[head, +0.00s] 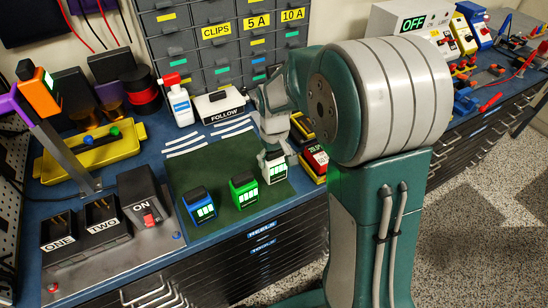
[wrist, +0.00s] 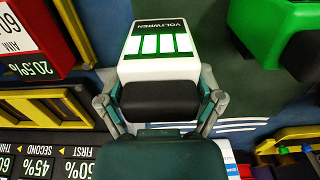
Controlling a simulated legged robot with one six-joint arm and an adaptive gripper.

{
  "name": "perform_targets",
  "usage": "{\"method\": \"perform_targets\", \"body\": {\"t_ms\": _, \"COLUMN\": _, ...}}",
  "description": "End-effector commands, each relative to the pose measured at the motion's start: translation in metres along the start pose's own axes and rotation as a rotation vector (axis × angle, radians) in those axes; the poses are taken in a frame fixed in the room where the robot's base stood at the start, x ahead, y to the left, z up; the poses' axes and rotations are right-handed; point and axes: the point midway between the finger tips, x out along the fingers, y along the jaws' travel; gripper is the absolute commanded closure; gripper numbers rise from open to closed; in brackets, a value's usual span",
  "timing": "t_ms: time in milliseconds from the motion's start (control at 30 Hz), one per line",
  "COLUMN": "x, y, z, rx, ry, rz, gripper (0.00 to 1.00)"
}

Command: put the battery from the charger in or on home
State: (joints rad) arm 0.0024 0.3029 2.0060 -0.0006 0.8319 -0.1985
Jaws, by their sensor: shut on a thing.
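My gripper (head: 268,148) is shut on a white battery (head: 274,172) with a black top, at the right edge of the dark green mat (head: 222,180). No "home" label is readable.
Yellow-and-black and red display units (head: 314,160) stand close right of the held battery. A white FOLLOW box (head: 219,105) and white spray bottle (head: 180,103) stand behind the mat. A yellow tray (head: 92,155) lies at back left. Drawers (head: 220,60) rise behind.

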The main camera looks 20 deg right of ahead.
Motion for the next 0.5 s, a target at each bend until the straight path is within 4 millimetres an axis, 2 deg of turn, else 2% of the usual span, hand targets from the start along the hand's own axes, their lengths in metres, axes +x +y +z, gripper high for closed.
{"method": "perform_targets", "body": {"t_ms": 133, "x": 0.0019, "y": -0.0001, "z": -0.0004, "rx": 0.0, "ry": 0.0, "rz": 0.0, "gripper": 0.76}}
{"method": "perform_targets", "body": {"t_ms": 167, "x": 0.0021, "y": -0.0001, "z": -0.0001, "rx": 0.0, "ry": -0.001, "rz": 0.0, "gripper": 0.01}}
{"method": "perform_targets", "body": {"t_ms": 500, "x": 0.0021, "y": -0.0001, "z": -0.0004, "rx": 0.0, "ry": -0.001, "rz": 0.0, "gripper": 0.0}}
